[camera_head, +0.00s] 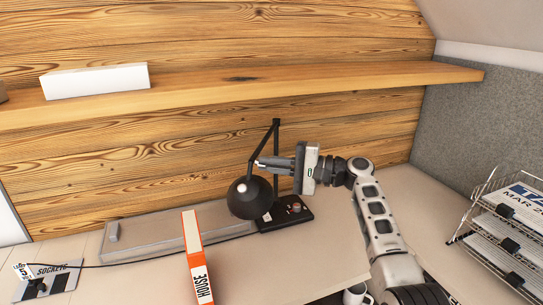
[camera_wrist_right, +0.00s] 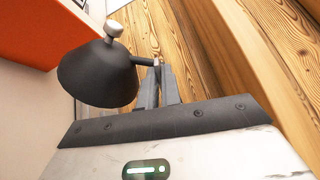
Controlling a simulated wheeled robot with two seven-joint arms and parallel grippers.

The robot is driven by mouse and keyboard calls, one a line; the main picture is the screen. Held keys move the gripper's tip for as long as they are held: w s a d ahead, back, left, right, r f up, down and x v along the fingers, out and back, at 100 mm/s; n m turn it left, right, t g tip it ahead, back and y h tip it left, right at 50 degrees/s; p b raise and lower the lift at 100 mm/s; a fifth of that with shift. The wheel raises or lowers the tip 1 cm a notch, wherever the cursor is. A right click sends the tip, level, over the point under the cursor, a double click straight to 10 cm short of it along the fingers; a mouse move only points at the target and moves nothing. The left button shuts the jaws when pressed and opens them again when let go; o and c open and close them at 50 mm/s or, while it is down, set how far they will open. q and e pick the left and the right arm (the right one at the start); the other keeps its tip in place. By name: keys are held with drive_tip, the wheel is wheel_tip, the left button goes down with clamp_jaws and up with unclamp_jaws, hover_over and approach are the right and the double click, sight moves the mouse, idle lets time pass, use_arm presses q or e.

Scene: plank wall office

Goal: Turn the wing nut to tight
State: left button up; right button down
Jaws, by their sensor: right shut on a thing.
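A black desk lamp has a round shade (camera_head: 247,198), which also shows in the wrist view (camera_wrist_right: 95,75), and a thin bent arm (camera_head: 276,140). My right gripper (camera_head: 263,163) reaches in from the right to the lamp's joint just above the shade. Its narrow fingers are shut on the wing nut there; in the wrist view the fingertips (camera_wrist_right: 158,68) meet at the end of the short stem from the shade. The wing nut (camera_wrist_right: 156,62) is mostly hidden between the fingertips, so its angle cannot be told. My left gripper is not in view.
The lamp's dark base (camera_head: 290,214) stands on the desk behind the orange HOUSE box (camera_head: 191,240). A cable runs left to the sockets panel (camera_head: 50,282). A wooden shelf (camera_head: 200,92) crosses above. A wire paper rack (camera_head: 500,235) stands right.

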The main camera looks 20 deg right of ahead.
drive_tip(key=shift+m, duration=1.1)
drive_tip(key=shift+m+p, duration=0.35)
drive_tip(key=shift+m, duration=0.45)
drive_tip(key=c, duration=1.6)
unclamp_jaws()
